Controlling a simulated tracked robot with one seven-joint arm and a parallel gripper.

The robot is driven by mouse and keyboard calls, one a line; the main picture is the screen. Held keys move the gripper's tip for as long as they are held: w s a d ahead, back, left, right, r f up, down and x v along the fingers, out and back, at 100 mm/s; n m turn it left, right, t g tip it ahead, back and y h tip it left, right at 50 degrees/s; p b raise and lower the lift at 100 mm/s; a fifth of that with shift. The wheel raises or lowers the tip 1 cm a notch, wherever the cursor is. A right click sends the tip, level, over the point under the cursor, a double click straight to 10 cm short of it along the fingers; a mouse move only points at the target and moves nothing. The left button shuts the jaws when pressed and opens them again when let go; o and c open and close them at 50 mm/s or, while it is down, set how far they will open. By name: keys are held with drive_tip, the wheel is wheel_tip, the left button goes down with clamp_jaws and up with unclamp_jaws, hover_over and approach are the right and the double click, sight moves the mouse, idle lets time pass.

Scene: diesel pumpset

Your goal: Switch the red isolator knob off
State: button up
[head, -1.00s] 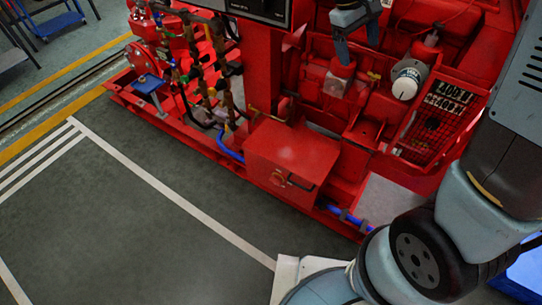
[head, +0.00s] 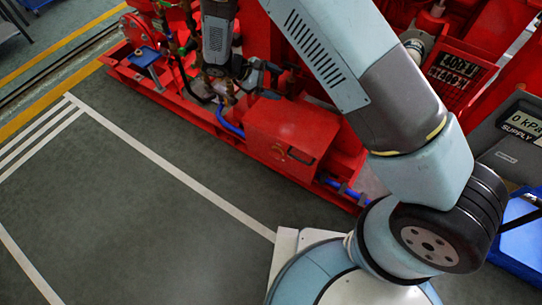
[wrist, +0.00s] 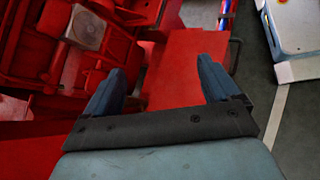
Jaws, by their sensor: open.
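A small round red knob (head: 278,150) sits on the front face of a red box (head: 298,126), left of a dark handle. I take it for the isolator knob; its setting is too small to read. My gripper (head: 264,84) is up behind and slightly left of the box in the head view, apart from the knob. In the wrist view my gripper (wrist: 162,70) is open and empty, its two blue-grey fingers spread in front of the red box top (wrist: 188,65). The knob does not show in the wrist view.
Red pumpset machinery surrounds the box, with hoses and valves (head: 185,40) to its left. A blue pipe (head: 230,128) runs low beside it. A gauge panel (head: 515,130) stands at the right. The grey floor (head: 130,210) in front is clear.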

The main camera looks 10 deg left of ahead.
drive_tip(key=s+a+f+n+t+h, duration=0.1)
drive_tip(key=s+a+f+n+t, duration=0.1)
drive_tip(key=f, duration=0.4)
drive_tip(key=s+a+f+n+t, duration=0.1)
drive_tip(key=s+a+f+n, duration=0.15)
drive_tip(key=f, duration=0.35)
drive_tip(key=n+t+y, duration=0.5)
drive_tip(key=n+t, duration=0.5)
approach(274, 156)
drive_tip(key=shift+n, duration=0.25)
drive_tip(key=x, duration=1)
drive_tip(key=shift+a+f, duration=0.1)
drive_tip(key=shift+f, duration=0.05)
drive_tip(key=shift+c, duration=0.4)
